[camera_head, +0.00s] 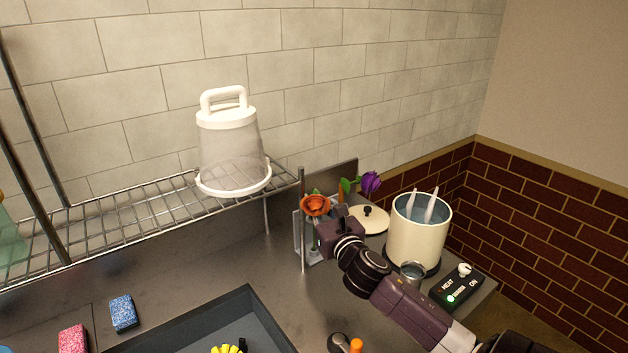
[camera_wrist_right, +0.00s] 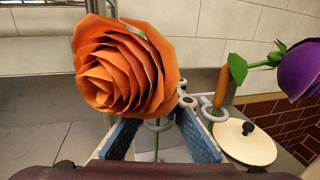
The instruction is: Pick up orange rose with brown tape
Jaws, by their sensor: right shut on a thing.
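The orange rose (camera_wrist_right: 125,65) fills the upper left of the right wrist view, its bloom facing me and its green stem (camera_wrist_right: 156,140) running down between the blue finger pads. My right gripper (camera_wrist_right: 158,128) is shut on this stem just below the bloom. In the head view the orange rose (camera_head: 315,205) stands at the wire rack's right end, directly beside my right gripper (camera_head: 322,226). No brown tape is visible on its stem; the lower stem is hidden. My left gripper is not in view.
A purple flower (camera_wrist_right: 300,68) with an orange-brown wrapped stem (camera_wrist_right: 222,85) stands close to the right. Nearby are a cream lid (camera_head: 368,219), a cream pot (camera_head: 418,235) and a heater control box (camera_head: 459,287). The rack post (camera_head: 302,240) stands very near my right gripper.

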